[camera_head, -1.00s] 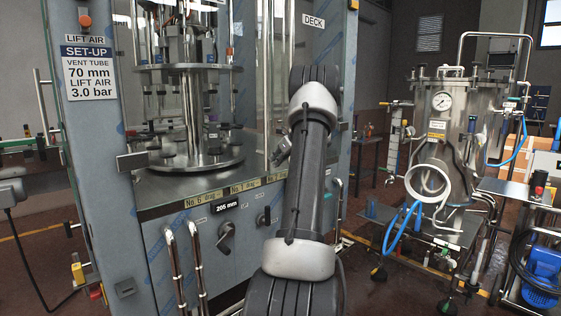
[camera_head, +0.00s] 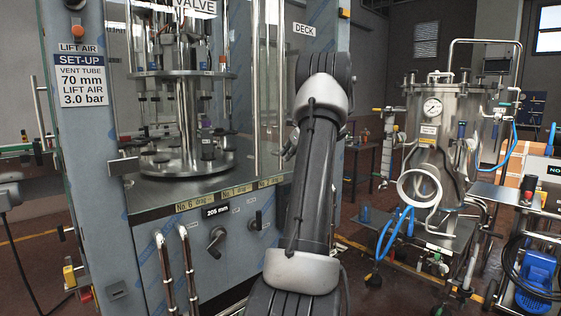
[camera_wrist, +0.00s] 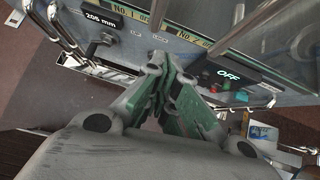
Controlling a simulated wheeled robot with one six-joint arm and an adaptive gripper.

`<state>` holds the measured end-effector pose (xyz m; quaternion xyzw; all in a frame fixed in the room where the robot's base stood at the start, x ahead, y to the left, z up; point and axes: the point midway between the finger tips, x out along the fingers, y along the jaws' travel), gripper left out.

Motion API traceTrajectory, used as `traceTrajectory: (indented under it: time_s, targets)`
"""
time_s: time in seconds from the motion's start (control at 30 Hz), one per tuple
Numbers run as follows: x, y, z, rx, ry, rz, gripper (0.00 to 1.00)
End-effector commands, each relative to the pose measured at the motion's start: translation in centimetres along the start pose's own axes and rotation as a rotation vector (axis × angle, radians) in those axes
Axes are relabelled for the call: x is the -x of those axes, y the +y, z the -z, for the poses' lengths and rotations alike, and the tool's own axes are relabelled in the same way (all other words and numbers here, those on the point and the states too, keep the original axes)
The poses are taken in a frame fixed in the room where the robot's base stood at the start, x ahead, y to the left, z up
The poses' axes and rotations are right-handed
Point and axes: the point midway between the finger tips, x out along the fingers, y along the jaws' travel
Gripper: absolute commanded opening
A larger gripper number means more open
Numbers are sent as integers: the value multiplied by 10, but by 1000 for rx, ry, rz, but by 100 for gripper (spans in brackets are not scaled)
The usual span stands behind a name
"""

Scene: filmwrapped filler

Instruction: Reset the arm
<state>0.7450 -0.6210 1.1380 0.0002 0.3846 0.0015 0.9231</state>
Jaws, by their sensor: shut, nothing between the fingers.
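My arm rises in the middle of the head view, its upper links in front of the filler machine's right post. In the wrist view my gripper (camera_wrist: 170,82) is shut and empty, its green-faced fingers meeting at the tips. In the head view my gripper is hidden behind the arm.
The filler machine (camera_head: 100,180) with clear panels and a round carousel (camera_head: 185,160) fills the left. Two bent metal pipes (camera_head: 175,260) stand at its front. A steel pressure vessel (camera_head: 430,140) with blue hoses stands at the right, beside a blue motor (camera_head: 538,275). Some floor between is open.

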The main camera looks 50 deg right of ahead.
Motion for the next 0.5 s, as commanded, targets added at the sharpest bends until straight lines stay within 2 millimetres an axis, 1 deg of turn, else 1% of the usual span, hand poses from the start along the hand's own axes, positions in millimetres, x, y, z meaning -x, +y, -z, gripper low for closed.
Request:
traceTrajectory:
  time_s: [0.03,0.17,0.4,0.5]
  targets:
    - [6,-1,0,0,0,2,0]
    - [13,-1,0,1,0,0,0]
    - [14,-1,0,-4,0,0,0]
    - [14,-4,0,-59,0,13,0]
